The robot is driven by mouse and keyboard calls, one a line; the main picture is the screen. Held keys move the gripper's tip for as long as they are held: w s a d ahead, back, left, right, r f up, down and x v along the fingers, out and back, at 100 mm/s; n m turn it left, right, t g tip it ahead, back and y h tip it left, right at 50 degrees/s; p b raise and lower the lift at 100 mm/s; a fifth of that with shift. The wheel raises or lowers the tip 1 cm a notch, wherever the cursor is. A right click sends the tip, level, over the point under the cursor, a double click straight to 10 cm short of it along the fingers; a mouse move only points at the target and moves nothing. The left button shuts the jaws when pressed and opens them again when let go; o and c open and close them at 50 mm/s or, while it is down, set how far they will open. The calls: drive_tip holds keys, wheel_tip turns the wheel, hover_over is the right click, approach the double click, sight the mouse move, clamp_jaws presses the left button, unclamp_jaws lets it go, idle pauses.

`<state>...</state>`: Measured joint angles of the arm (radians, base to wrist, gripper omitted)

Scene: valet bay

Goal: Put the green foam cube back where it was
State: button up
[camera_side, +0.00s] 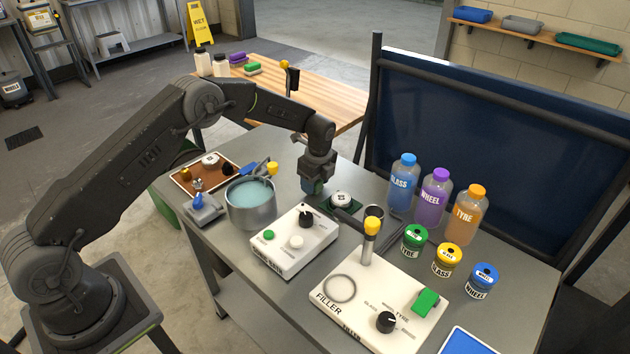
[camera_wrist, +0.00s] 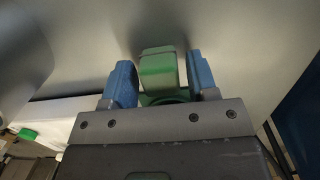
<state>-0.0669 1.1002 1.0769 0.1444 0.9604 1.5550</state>
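My gripper (camera_side: 314,190) points down at the grey bench, just right of the metal pot and behind the white switch box. In the wrist view, its two blue fingertips (camera_wrist: 163,80) stand on either side of the green foam cube (camera_wrist: 160,70). A narrow gap shows between the cube and the right fingertip, so the gripper looks open around it. A darker green rounded shape shows below the cube, partly hidden by the gripper body. In the side view the cube is mostly hidden by the fingers. I cannot tell whether it touches the bench.
The metal pot (camera_side: 251,203) of bluish liquid and the white switch box (camera_side: 294,243) stand close by. A dark green pad (camera_side: 328,206) with a white round part lies just right of my gripper. Bottles (camera_side: 435,198), lidded jars (camera_side: 447,260) and the white filler (camera_side: 372,300) stand further right.

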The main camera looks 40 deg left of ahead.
sight(319, 182)
drive_tip(key=shift+o, duration=0.5)
drive_tip(key=shift+r, duration=0.1)
drive_tip(key=s+d+r+n+t, duration=0.1)
drive_tip(key=s+r+n, duration=0.15)
drive_tip(key=r, duration=0.95)
drive_tip(key=s+d+r+n, duration=0.2)
drive_tip(key=s+r, duration=0.2)
drive_tip(key=r, duration=0.7)
drive_tip(key=s+d+r+n+t, duration=0.1)
drive_tip(key=s+r+n, duration=0.2)
drive_tip(key=s, duration=0.4)
drive_tip(key=s+r+n+t+h, duration=0.1)
drive_tip(key=s+r+n, duration=0.2)
drive_tip(key=s, duration=0.3)
drive_tip(key=s+d+r+n+t, duration=0.1)
drive_tip(key=s+r+n, duration=0.15)
drive_tip(key=s, duration=0.45)
drive_tip(key=s+f+n, duration=0.1)
drive_tip(key=s+n, duration=0.1)
drive_tip(key=s, duration=0.3)
drive_tip(key=s+d+f+n+t, duration=0.1)
drive_tip(key=s+f+n, duration=0.1)
drive_tip(key=s, duration=0.3)
drive_tip(key=shift+s+n+t, duration=0.3)
drive_tip(key=shift+s+n, duration=0.05)
drive_tip(key=shift+n, duration=0.15)
